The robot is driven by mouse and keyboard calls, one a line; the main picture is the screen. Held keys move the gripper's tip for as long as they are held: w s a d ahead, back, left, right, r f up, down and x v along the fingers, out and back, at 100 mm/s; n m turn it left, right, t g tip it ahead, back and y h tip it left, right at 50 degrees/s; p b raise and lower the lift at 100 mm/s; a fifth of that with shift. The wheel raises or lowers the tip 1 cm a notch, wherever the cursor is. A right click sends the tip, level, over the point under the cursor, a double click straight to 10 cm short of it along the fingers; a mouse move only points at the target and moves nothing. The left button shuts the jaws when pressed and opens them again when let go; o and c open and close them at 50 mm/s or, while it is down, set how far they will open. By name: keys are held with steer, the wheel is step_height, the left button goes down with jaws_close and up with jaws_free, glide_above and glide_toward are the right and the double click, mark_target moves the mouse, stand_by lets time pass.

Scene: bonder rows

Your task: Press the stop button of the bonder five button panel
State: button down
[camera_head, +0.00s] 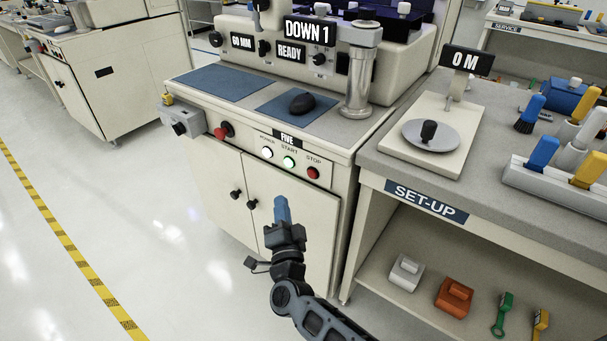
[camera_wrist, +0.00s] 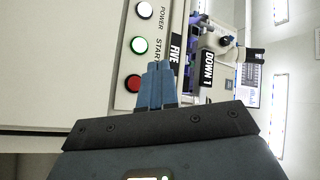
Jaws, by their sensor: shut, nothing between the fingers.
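The five button panel (camera_head: 286,157) is on the front of the bonder bench, under a black "FIVE" label (camera_head: 287,141). Its stop button (camera_head: 312,173) is red and sits at the right end, beside a green-lit start button (camera_head: 289,162) and a white power button (camera_head: 267,153). In the wrist view the red stop button (camera_wrist: 133,83) is left of my fingertips, with the green start button (camera_wrist: 139,45) above it. My gripper (camera_head: 281,203) is shut and empty, its blue fingers pointing up in front of the cabinet doors, below the panel. It is apart from the stop button.
A red knob (camera_head: 224,130) and a grey box (camera_head: 183,122) are on the bench front at left. Cabinet doors with black knobs (camera_head: 251,204) are below. The set-up table (camera_head: 426,200) stands close at right. Open floor (camera_head: 130,180) lies at left.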

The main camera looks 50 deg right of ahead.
steer(key=shift+w+d+b, duration=0.1)
steer(key=shift+d+b, duration=1.2)
steer(key=shift+d, duration=3.1)
steer(key=shift+d, duration=0.2)
steer(key=shift+d, duration=0.25)
steer(key=shift+d+b, duration=0.3)
steer(key=shift+d, duration=0.1)
steer(key=shift+a, duration=0.1)
steer(key=shift+a+p, duration=0.4)
steer(key=shift+a, duration=0.3)
steer(key=shift+a+p, duration=0.95)
steer(key=shift+a, duration=1.6)
